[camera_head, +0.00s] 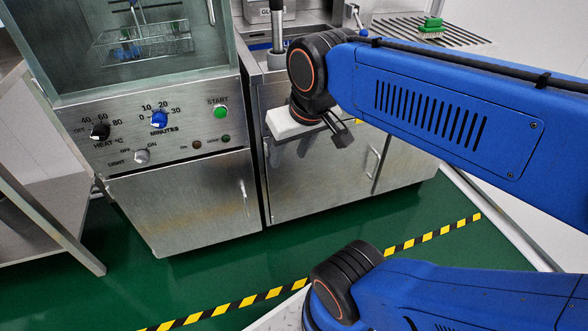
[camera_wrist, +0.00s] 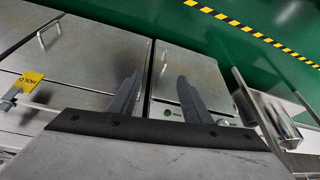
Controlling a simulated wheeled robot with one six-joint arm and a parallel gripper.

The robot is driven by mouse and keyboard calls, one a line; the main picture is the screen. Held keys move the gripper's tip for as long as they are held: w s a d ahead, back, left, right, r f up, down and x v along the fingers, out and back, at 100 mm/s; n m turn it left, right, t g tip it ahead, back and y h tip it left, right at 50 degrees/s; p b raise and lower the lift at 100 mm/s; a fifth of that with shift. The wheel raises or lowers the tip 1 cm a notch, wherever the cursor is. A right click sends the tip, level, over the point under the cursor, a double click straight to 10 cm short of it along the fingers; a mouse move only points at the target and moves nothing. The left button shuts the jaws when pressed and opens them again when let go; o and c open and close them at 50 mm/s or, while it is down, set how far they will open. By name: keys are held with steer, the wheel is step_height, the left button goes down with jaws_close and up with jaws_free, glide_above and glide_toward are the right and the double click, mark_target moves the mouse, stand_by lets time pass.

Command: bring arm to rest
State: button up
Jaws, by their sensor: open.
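My gripper (camera_head: 343,134) hangs in front of the steel counter unit, to the right of the washer's control panel (camera_head: 165,130). In the wrist view my gripper (camera_wrist: 160,88) has its two dark fingers apart, with nothing between them but the steel front behind. My blue arm reaches in from the right of the head view and hides part of the counter. The panel has a black heat knob (camera_head: 100,131), a blue minutes knob (camera_head: 159,119), a green start button (camera_head: 222,112) and a light knob (camera_head: 142,156).
A wire basket (camera_head: 143,43) shows behind the washer's glass. Steel cabinet doors (camera_head: 185,203) are shut below the panel. A steel table (camera_head: 40,190) stands at the left. A green brush (camera_head: 432,27) lies on the ridged drainer. The green floor with yellow-black tape (camera_head: 270,293) looks clear.

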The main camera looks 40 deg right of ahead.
steer(key=shift+n, duration=0.5)
steer(key=f, duration=0.1)
steer(key=s+f, duration=0.2)
steer(key=f, duration=0.1)
steer(key=shift+s+a, duration=0.1)
steer(key=shift+a, duration=0.15)
steer(key=shift+r, duration=0.1)
